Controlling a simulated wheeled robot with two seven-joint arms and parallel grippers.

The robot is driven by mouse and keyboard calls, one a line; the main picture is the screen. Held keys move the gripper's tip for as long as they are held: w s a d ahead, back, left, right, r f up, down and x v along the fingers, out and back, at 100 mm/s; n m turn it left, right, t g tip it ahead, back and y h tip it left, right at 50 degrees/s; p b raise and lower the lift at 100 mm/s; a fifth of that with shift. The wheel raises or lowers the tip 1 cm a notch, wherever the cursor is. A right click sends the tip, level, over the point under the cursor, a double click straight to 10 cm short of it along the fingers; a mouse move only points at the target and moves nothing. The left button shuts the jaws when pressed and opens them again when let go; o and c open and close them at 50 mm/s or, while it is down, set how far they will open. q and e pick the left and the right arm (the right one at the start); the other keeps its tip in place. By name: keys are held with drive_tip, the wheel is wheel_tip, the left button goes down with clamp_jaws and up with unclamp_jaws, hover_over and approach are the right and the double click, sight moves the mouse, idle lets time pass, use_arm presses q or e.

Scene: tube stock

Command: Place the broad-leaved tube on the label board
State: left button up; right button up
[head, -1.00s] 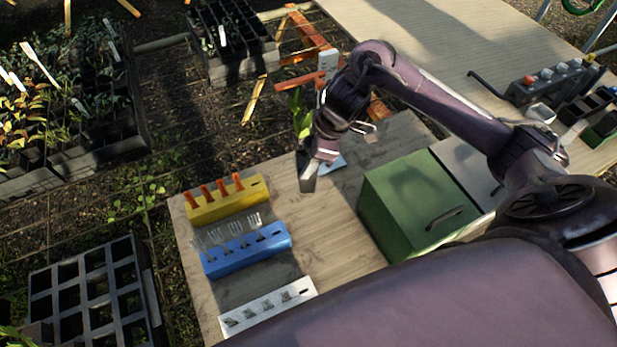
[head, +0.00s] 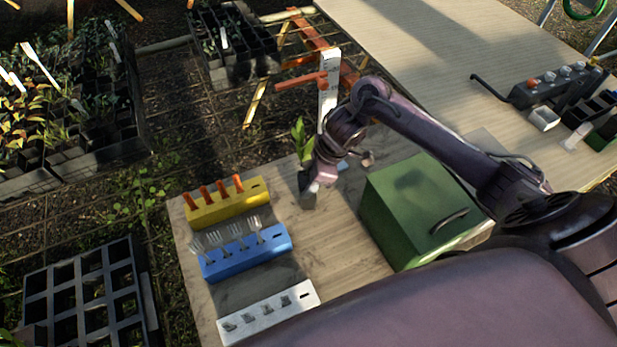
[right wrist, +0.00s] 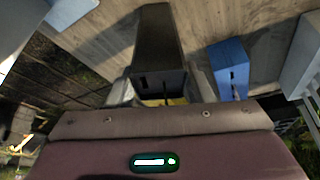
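The broad-leaved tube shows as upright green leaves (head: 302,140) above a dark tube body in the head view. My right gripper (head: 314,180) holds it over the far part of the wooden bench, right of the yellow block. In the right wrist view the dark tube (right wrist: 158,45) sits between the two fingers of this gripper (right wrist: 162,92), which are shut on it. I cannot tell whether its base touches the bench. A small pale blue piece (head: 342,165) lies beside the gripper, mostly hidden; I cannot tell if it is the label board. My left gripper is not in view.
A yellow block (head: 230,205), a blue block (head: 245,256) and a white block (head: 270,313) line the bench's left side. A green box (head: 415,195) stands right of my gripper. A tall white post (head: 328,100) stands behind it. Bare bench lies between blocks and box.

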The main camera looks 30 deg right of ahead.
drive_tip(key=o, duration=0.4)
drive_tip(key=shift+c, duration=0.2)
drive_tip(key=p+v, duration=0.1)
drive_tip(key=v, duration=1.1)
drive_tip(key=shift+r, duration=0.2)
drive_tip(key=shift+a, duration=0.1)
drive_tip(key=shift+s, duration=0.1)
